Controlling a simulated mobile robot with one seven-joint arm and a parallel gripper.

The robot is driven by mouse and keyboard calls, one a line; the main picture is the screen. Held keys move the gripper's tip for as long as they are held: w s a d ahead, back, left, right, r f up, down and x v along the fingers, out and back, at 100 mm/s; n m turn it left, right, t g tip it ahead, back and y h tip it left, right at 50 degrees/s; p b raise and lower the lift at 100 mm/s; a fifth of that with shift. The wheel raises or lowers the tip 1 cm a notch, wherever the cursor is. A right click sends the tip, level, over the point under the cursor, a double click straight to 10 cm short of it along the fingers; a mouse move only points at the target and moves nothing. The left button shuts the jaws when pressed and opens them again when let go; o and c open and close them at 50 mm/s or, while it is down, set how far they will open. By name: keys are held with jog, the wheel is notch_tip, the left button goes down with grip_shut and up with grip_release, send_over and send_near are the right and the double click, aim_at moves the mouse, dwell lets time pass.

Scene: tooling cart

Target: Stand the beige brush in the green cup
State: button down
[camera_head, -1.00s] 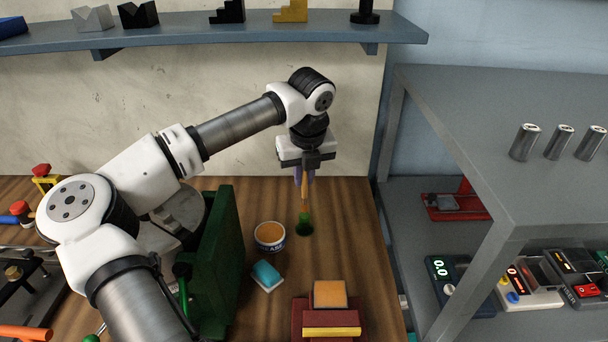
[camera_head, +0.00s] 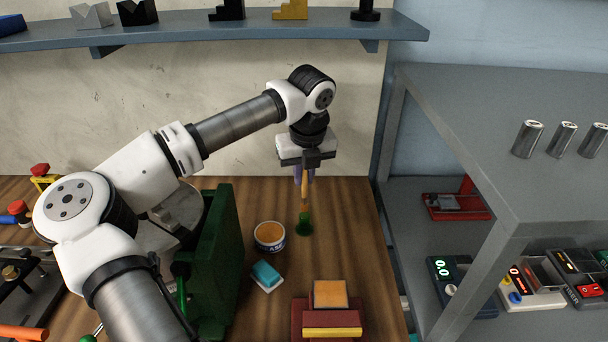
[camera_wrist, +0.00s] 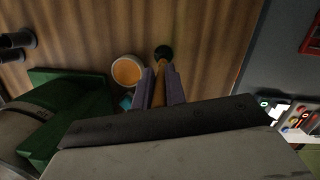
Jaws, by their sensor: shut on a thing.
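The beige brush (camera_head: 304,187) hangs upright from my gripper (camera_head: 304,178), whose purple fingers are shut on it. The green cup (camera_head: 304,224) stands on the wooden bench directly below, and the brush's lower end is at the cup's mouth. I cannot tell whether that end is inside the rim or just above it. In the wrist view the brush (camera_wrist: 159,88) runs between the two fingers (camera_wrist: 159,72) towards the dark green cup (camera_wrist: 163,51). The cup's inside is too dark to make out.
An orange-topped tin (camera_head: 270,236) and a blue-and-white sponge (camera_head: 266,275) lie left of the cup. A dark red block with an orange block (camera_head: 330,293) is in front. A green panel (camera_head: 222,262) stands farther left. A grey shelf unit (camera_head: 500,150) borders the right.

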aim_at(304, 195)
jog(key=shift+f+b, duration=1.95)
jog(key=shift+b, duration=0.3)
dwell(1.7)
